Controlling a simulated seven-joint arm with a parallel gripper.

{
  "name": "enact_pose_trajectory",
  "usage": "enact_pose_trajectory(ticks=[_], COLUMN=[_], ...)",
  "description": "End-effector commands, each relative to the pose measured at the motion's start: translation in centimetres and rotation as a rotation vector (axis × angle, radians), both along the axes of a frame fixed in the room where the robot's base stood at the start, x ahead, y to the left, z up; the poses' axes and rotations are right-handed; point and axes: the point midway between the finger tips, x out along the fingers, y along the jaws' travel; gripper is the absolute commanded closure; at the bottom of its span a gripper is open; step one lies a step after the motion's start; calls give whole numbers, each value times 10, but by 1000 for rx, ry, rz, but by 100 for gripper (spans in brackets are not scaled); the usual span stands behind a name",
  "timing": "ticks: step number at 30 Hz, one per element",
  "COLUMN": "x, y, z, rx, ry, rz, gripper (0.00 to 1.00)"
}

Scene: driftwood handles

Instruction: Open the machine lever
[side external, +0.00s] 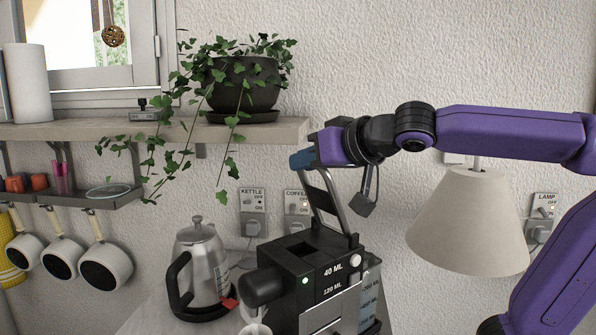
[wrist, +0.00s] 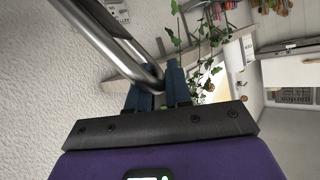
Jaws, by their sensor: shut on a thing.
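The black coffee machine (side external: 318,258) stands on the counter at the bottom centre of the side view. Its lever (side external: 347,218), a frame of metal bars, stands raised and tilted back above the machine's top. My gripper (side external: 303,160) is at the upper end of the lever, with its blue fingers shut on it. In the wrist view, the shiny bar of the lever (wrist: 120,48) runs down to my gripper (wrist: 158,88), and its end sits between the blue fingers. The exact contact is partly hidden by the fingers.
A steel kettle (side external: 203,265) stands left of the machine. A wooden shelf (side external: 160,131) with a potted trailing plant (side external: 243,85) is behind, close to my gripper. A lamp (side external: 468,222) stands right, below my arm. Pans (side external: 106,265) hang at left.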

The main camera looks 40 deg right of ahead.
Motion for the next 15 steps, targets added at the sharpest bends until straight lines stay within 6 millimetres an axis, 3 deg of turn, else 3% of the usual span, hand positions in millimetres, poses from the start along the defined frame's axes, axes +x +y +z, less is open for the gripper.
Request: enact_pose_trajectory(ticks=[15], x=[0], y=[-10], z=[4], rx=[66], ry=[-1], rz=[0], gripper=[100])
